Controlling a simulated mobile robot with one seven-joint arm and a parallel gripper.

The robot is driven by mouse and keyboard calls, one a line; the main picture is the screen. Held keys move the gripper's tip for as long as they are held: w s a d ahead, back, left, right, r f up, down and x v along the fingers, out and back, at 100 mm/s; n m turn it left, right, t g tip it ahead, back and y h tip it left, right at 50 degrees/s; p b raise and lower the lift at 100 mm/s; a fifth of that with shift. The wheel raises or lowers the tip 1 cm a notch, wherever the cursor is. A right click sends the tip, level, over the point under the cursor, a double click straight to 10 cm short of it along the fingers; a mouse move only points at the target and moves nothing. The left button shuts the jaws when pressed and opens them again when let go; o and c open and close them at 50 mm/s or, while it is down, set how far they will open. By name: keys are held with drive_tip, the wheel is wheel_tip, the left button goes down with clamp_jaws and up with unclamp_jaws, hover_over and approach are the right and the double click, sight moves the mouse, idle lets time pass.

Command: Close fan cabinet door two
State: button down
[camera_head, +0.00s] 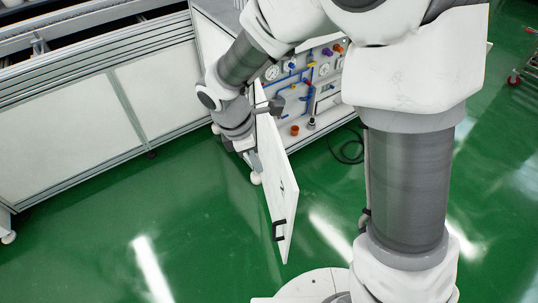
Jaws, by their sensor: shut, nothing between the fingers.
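The cabinet door (273,180) is a white panel with a black handle (279,230) near its free lower end. It stands open, swung out from the cabinet toward me over the green floor. The cabinet's open front shows a white panel with gauges, blue pipes and coloured valves (305,80). My gripper (244,144) is at the left side of the door, close to its upper part near the cabinet. It is shut and empty. Its fingertips are mostly hidden, so I cannot tell whether they touch the door. No number on the door is readable.
A long conveyor frame with white side panels (160,90) runs along the upper left. A black cable (350,150) lies on the floor right of the door. The green floor (130,225) left of the door is clear. A cart with a red wheel (513,80) shows far right.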

drive_tip(key=w+d+f+b, duration=0.1)
drive_tip(key=d+f+b, duration=0.3)
drive_tip(key=d+f, duration=0.2)
drive_tip(key=shift+w+f, duration=0.15)
drive_tip(key=shift+f, duration=1.1)
